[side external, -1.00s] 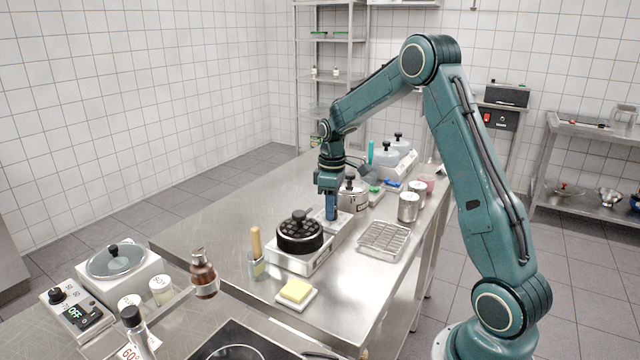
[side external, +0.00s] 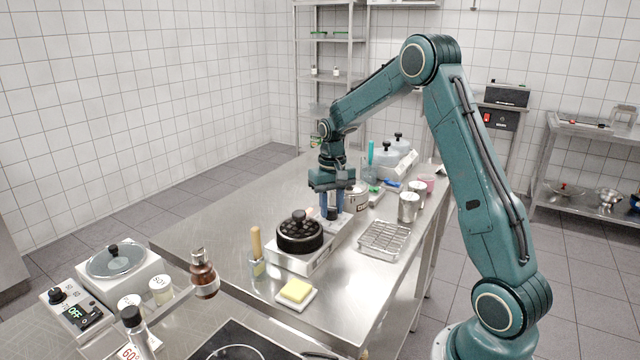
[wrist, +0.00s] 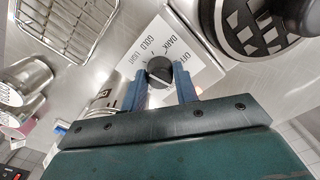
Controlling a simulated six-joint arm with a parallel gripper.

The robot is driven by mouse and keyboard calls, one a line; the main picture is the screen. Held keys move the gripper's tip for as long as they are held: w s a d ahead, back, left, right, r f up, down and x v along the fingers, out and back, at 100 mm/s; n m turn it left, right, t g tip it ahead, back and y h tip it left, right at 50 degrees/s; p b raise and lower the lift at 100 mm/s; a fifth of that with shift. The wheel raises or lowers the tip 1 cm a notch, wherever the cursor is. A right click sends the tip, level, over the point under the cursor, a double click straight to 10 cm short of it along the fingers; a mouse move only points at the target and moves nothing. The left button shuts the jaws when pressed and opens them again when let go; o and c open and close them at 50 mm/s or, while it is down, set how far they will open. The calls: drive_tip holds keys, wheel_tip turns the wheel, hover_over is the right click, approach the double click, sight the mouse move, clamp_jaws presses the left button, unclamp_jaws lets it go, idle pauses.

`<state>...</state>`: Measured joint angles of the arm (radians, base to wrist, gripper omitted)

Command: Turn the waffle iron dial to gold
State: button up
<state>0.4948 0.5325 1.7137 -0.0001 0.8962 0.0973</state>
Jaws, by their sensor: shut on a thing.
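The waffle iron (side external: 299,238) is a round black plate with a dark knob on top, on a long steel base on the table. Its black dial (wrist: 159,70) sits on a white panel (wrist: 205,68) marked OFF, DARK, GOLD and LIGHT. My gripper (wrist: 161,78) points down over the panel, its two blue fingers on either side of the dial and shut on it. The dial also shows between the fingers in the side view (side external: 332,213). I cannot tell which mark the dial points to.
A wire rack (side external: 384,240) lies right of the iron, with metal canisters (side external: 408,207) behind it. The table's left side is clear.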

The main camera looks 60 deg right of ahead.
sight(332, 208)
drive_tip(key=m, duration=0.6)
drive_tip(key=shift+m, duration=0.3)
drive_tip(key=shift+r, duration=0.1)
drive_tip(key=o, duration=1)
drive_tip(key=shift+c, duration=0.2)
wheel_tip(332, 208, up, 14)
idle(0.5)
